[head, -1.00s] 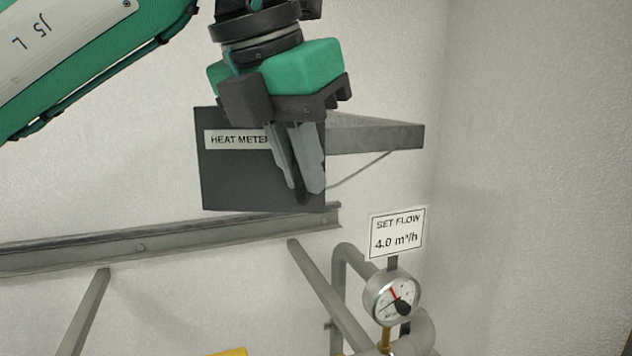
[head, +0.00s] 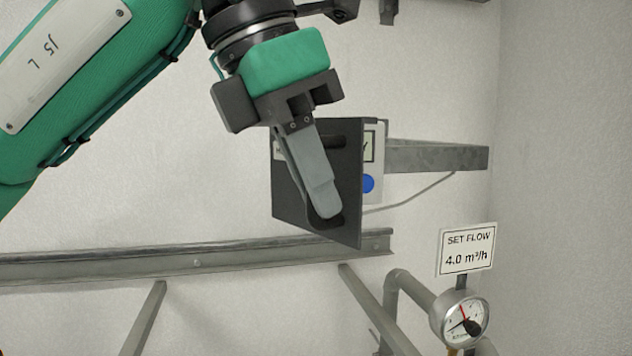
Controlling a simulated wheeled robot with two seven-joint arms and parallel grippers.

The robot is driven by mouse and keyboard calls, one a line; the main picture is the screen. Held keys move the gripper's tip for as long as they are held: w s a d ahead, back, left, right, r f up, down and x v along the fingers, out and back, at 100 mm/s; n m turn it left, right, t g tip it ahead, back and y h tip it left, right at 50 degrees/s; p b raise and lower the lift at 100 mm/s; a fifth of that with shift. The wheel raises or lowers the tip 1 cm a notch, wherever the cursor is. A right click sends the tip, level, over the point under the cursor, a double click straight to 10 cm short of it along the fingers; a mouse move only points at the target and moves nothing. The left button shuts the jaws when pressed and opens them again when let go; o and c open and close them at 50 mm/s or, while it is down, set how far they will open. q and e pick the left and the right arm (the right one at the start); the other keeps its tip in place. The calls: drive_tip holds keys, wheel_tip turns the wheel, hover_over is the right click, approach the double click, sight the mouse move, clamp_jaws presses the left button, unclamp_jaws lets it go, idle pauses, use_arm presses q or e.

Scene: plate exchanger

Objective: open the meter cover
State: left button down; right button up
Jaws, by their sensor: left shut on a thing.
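The dark grey meter cover (head: 345,195) stands swung partly out from the wall in the middle of the head view, its right edge toward me. Behind its right edge shows part of the white heat meter (head: 375,188), with a display edge and a blue button. My left gripper (head: 325,212) comes in from the upper left and is shut on the cover's handle, whose dark end shows at the fingertips. The fingers and palm hide the cover's middle and most of its label. My right gripper is not in view.
A grey bracket (head: 435,157) juts out right of the meter, with a thin cable below it. A metal rail (head: 190,259) runs below the cover. A gauge (head: 462,318) and a "SET FLOW 4.0 m³/h" sign (head: 467,248) stand at lower right.

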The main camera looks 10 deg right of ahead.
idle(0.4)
use_arm(q)
drive_tip(key=c, duration=1.8)
unclamp_jaws()
drive_tip(key=shift+a, duration=0.1)
drive_tip(key=shift+o, duration=0.2)
drive_tip(key=shift+r, duration=0.25)
drive_tip(key=b+v, duration=0.1)
drive_tip(key=v, duration=1.2)
drive_tip(key=shift+a, duration=0.15)
drive_tip(key=shift+r, duration=0.15)
drive_tip(key=shift+c, duration=0.2)
